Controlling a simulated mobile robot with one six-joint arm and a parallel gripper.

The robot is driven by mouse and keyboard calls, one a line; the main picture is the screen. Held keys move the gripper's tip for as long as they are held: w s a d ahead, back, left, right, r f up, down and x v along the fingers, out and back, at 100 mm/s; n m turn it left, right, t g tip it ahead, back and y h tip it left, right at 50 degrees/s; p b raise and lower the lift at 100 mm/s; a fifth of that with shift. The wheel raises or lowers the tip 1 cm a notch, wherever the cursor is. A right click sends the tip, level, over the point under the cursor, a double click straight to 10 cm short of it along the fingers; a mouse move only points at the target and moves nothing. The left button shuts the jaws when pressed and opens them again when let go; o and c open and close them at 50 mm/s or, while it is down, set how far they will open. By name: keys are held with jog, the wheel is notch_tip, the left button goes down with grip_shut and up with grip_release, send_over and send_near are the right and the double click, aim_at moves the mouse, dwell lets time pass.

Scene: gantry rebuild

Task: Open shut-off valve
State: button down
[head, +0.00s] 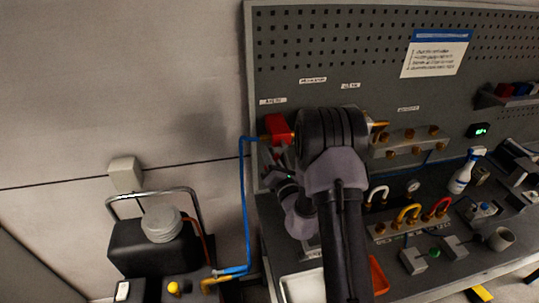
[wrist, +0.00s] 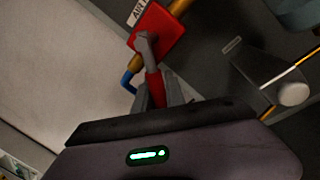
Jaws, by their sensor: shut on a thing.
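The shut-off valve is a red block (head: 277,128) on a brass pipe at the left edge of the pegboard. It also shows as a red body (wrist: 165,32) at the top of the wrist view. Its lever (wrist: 153,72) has a grey metal arm and a red grip, and points from the valve body down toward my gripper. My gripper (wrist: 156,92) is shut on the lever's red grip, with a grey finger on each side. In the head view my arm hides part of the gripper, and the lever is hard to make out.
A blue pipe (head: 244,205) runs down left of the pegboard (head: 360,60). A black tank (head: 150,245) with a handle stands lower left.

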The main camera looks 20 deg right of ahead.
jog(key=c, duration=1.4)
grip_release()
jog(key=s, duration=0.5)
jog(key=s+f, duration=0.1)
jog(key=s, duration=0.5)
jog(key=s+f, duration=0.1)
jog(key=s, duration=0.5)
jog(key=shift+s+a, duration=0.15)
jog(key=shift+a, duration=0.2)
